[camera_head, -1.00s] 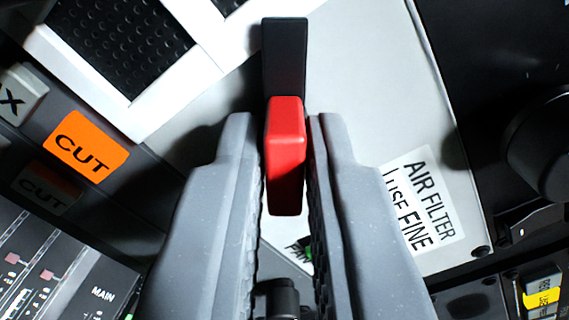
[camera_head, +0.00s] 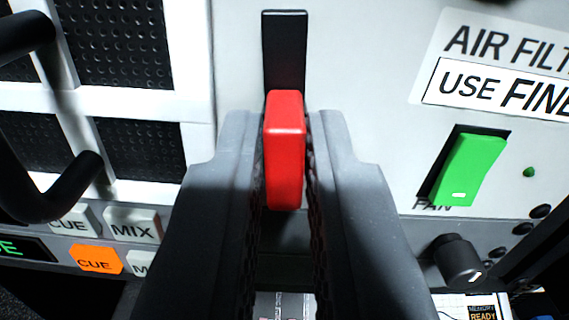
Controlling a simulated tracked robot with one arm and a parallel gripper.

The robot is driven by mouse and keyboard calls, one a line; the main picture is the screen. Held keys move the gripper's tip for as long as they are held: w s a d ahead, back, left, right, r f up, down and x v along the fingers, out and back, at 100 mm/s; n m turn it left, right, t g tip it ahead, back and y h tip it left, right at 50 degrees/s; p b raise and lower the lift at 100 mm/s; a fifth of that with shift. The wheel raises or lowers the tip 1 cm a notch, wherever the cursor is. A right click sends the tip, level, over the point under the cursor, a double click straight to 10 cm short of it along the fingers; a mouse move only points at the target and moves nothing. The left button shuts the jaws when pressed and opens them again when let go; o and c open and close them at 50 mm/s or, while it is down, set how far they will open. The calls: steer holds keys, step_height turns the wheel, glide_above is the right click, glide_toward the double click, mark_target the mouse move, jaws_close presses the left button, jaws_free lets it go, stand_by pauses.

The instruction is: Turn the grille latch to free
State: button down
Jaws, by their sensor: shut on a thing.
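The grille latch (camera_head: 285,150) shows as a red block with a black bar (camera_head: 284,45) reaching up from it in the picture. My gripper (camera_head: 285,160) is shut on the red block, with one grey finger on each side of it. The latch stands in front of a light grey panel (camera_head: 370,60). To its left is the white-framed grille (camera_head: 115,105) with black mesh. The latch's pivot is not clearly visible.
A black handle (camera_head: 75,185) curves out at the far left. Right of my gripper are a green FAN rocker (camera_head: 467,170) and a black knob (camera_head: 458,262). An "AIR FILTER" label (camera_head: 500,70) is at upper right.

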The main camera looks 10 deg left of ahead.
mark_target(282, 183)
steer(key=shift+f+m, duration=0.2)
steer(key=shift+m, duration=0.5)
steer(key=c, duration=1.5)
jaws_free()
steer(key=shift+w, duration=0.1)
steer(key=shift+r, duration=0.1)
steer(key=shift+b+v, duration=0.85)
steer(key=shift+v, duration=1.55)
steer(key=shift+b+v, duration=1.15)
steer(key=shift+v, duration=3.35)
